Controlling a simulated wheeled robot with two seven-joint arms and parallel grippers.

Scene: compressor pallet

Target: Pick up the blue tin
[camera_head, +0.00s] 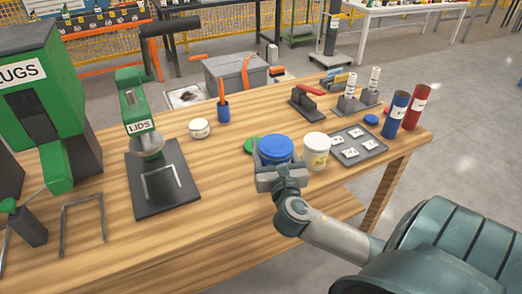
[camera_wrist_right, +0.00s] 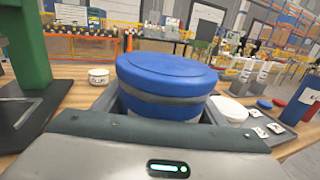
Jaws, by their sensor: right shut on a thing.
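The blue tin (camera_head: 276,147) is near the front edge of the wooden table in the head view. My right gripper (camera_head: 279,172) is shut on it, with a jaw on either side. In the right wrist view the blue tin (camera_wrist_right: 167,75) fills the middle, upright, with its lid up and a grey band below the lid. My right gripper (camera_wrist_right: 165,120) hides its lower part. I cannot tell whether its base touches the table. My left gripper is not in view.
A white tub (camera_head: 316,150) stands close to the right of the tin, and a green disc (camera_head: 251,146) lies at its left. A grey tray (camera_head: 374,150) and blue (camera_head: 396,114) and red (camera_head: 415,107) cylinders are further right. The green LIDS machine (camera_head: 133,103) stands left.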

